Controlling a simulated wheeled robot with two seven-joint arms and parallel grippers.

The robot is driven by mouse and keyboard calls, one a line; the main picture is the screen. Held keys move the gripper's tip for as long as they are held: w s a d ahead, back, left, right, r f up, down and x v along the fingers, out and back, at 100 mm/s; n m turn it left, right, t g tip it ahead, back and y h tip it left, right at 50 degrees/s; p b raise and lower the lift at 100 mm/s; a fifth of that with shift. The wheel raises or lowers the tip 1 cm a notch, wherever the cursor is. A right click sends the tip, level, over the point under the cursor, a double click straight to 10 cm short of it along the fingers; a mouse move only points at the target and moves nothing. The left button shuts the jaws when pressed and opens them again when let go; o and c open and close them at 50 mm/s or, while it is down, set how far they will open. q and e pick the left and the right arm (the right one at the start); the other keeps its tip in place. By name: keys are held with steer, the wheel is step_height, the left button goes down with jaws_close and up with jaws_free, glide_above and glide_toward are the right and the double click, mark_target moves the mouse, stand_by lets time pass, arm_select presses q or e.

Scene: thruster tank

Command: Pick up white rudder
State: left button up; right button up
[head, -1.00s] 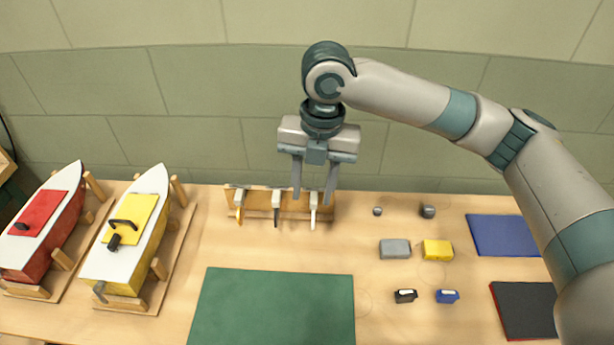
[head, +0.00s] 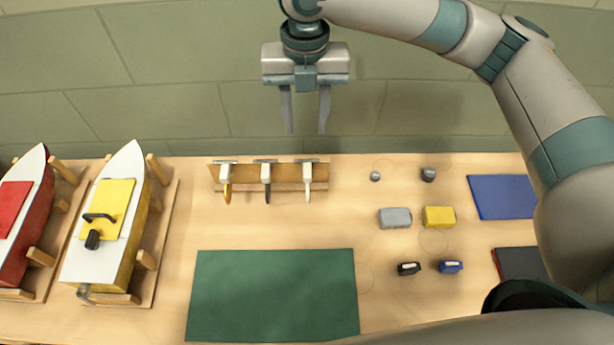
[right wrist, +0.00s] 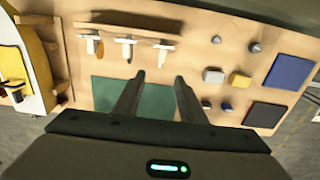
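The white rudder (head: 308,182) hangs at the right end of a small wooden rack (head: 290,186) at the back of the table. It also shows in the right wrist view (right wrist: 161,55). Beside it on the rack hang a dark-bladed rudder (head: 266,182) and a yellow-bladed rudder (head: 226,182). My right gripper (head: 305,132) is open and empty. In the head view its fingertips appear above the white rudder and apart from it. In the right wrist view the fingers (right wrist: 158,76) point toward the rack's right end. My left gripper is not in view.
Yellow (head: 125,240) and red (head: 38,225) boats stand in wooden cradles at left. A green mat (head: 272,295) lies in front of the rack. Small grey, yellow, black and blue parts lie right of it, with a blue mat (head: 502,197) beyond. A wall stands behind.

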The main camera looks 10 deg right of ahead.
steer(key=p, duration=0.3)
glide_above(307, 172)
step_height(307, 172, down, 11)
steer(key=shift+a+f, duration=0.1)
steer(key=shift+a, duration=0.05)
steer(key=shift+f, duration=0.55)
steer(key=shift+f+p, duration=0.4)
steer(key=shift+p, duration=0.15)
steer(key=f+p, duration=0.1)
steer(key=f, duration=0.2)
steer(key=shift+d, duration=0.2)
steer(key=shift+f+p, duration=0.3)
steer(key=shift+f, duration=0.4)
jaws_close()
